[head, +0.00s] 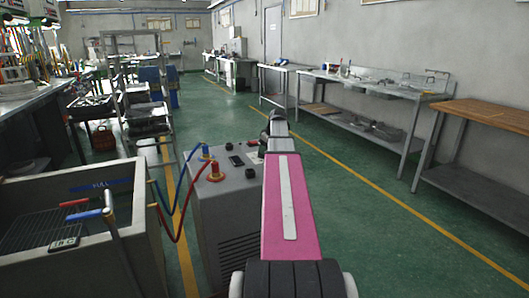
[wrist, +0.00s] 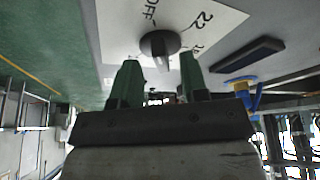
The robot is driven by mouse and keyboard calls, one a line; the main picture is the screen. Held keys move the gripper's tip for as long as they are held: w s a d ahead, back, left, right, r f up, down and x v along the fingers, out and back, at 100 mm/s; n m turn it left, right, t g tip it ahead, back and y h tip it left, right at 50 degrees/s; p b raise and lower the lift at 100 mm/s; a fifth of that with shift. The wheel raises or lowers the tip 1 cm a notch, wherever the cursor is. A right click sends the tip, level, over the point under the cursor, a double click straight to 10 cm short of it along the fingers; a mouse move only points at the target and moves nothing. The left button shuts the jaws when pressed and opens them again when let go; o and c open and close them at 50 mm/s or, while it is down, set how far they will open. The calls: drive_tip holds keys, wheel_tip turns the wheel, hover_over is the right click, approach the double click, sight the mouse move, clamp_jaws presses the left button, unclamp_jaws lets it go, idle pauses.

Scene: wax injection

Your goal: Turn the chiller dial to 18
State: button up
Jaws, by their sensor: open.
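The chiller (head: 222,215) is a grey box left of my arm in the head view; I cannot make out its dial there. In the wrist view, the black dial (wrist: 159,44) sits on a white plate (wrist: 112,22) marked OFF and 22. Another mark right of the dial is partly covered by a finger. I cannot read the dial's setting surely. My gripper (wrist: 158,66) is open, its two dark green fingers pointing at the plate. The dial shows between and just beyond the fingertips; I cannot tell whether they touch it.
A dark rectangular part (wrist: 247,54) and a blue fitting (wrist: 243,88) lie right of the dial. Red and blue hoses (head: 172,225) join the chiller to an open tank (head: 70,215). Benches (head: 375,88) line the right wall. The green floor between is clear.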

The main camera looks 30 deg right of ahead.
drive_tip(key=shift+x, duration=0.85)
clamp_jaws()
